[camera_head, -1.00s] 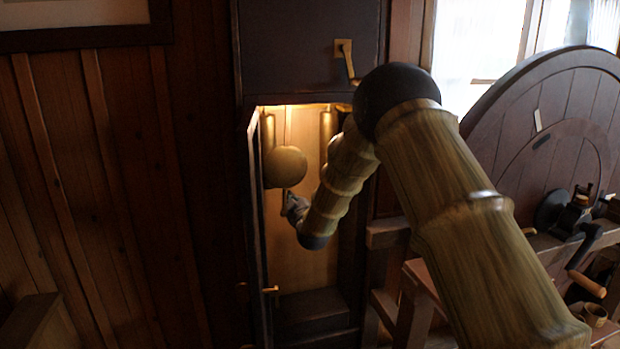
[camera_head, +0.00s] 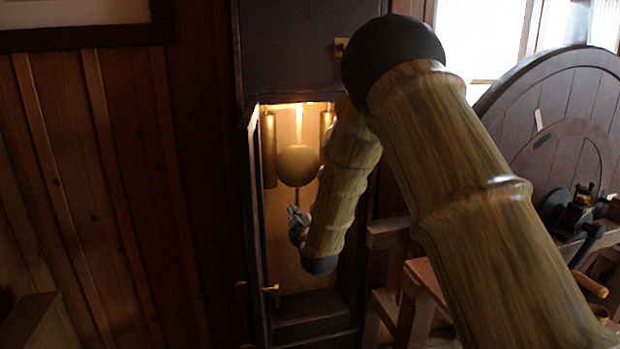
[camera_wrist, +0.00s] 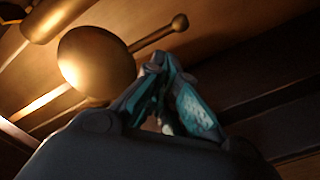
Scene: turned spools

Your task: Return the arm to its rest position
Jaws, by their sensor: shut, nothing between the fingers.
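My arm reaches from the lower right of the head view to the open, lit clock case. My gripper (camera_head: 298,216) is small and partly dark there, in front of the case's pale back panel and just below the round brass pendulum bob (camera_head: 298,166). In the wrist view my gripper (camera_wrist: 160,66) is shut with nothing between its teal-padded fingers. The bob (camera_wrist: 97,62) and its lower rod show beyond and to the left of the fingertips. I cannot tell the exact gap between gripper and pendulum.
The narrow case door (camera_head: 257,220) stands open on the left of the opening. Brass cylinders (camera_head: 269,150) hang beside the bob. A wooden frame with a large dark wheel (camera_head: 560,110) and a crank (camera_head: 590,285) stands at right. Plank wall fills the left.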

